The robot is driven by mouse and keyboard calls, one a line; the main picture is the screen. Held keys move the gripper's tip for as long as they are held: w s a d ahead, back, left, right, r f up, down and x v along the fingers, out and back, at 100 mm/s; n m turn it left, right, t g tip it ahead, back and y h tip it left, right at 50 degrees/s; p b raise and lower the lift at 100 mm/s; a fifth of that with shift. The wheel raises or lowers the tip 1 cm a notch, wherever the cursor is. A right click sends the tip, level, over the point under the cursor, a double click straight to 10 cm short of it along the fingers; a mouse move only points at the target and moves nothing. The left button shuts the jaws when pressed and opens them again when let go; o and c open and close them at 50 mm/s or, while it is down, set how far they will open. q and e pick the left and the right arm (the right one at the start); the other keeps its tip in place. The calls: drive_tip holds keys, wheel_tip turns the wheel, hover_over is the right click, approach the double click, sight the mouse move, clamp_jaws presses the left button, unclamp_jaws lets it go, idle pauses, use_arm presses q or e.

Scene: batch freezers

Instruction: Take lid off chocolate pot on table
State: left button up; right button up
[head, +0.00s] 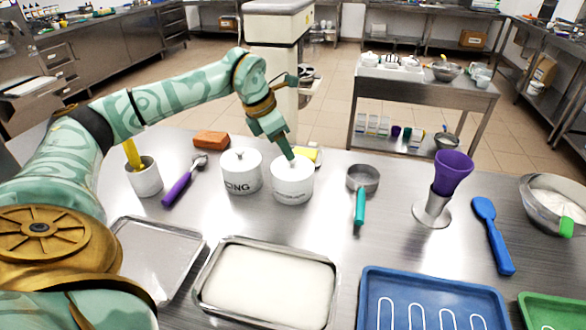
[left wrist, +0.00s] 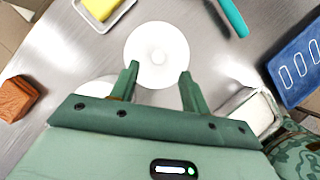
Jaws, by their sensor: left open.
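Two white lidded pots stand side by side on the metal table. The left pot (head: 241,178) reads "CING" on its visible side. The right pot (head: 292,190) shows no readable label, so I cannot confirm that it is the chocolate one. My left gripper (head: 287,154) is just above the right pot's lid (head: 302,166) and hides part of it. In the left wrist view, the round white lid (left wrist: 157,45) with its small central knob lies just beyond the open fingers (left wrist: 159,82). The fingers are apart and hold nothing. My right gripper is out of view.
A yellow block (head: 308,154) on a dish is close behind the right pot. A teal-handled sieve (head: 362,180) lies to its right, a purple-handled scoop (head: 178,190) left of the pots. A cream-filled tray (head: 265,285) is in front. Bare table separates sieve and purple cup (head: 452,172).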

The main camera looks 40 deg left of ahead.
sight(292, 163)
use_arm(q)
drive_tip(key=x, duration=0.2)
drive_tip(key=b+x, duration=0.1)
drive_tip(key=x, duration=0.1)
drive_tip(key=shift+w+a+f, duration=0.1)
drive_tip(key=shift+w+f, duration=0.2)
drive_tip(key=shift+w, duration=0.1)
drive_tip(key=shift+s+r, duration=0.1)
drive_tip(key=shift+c, duration=0.4)
clamp_jaws()
drive_tip(key=shift+r, duration=0.1)
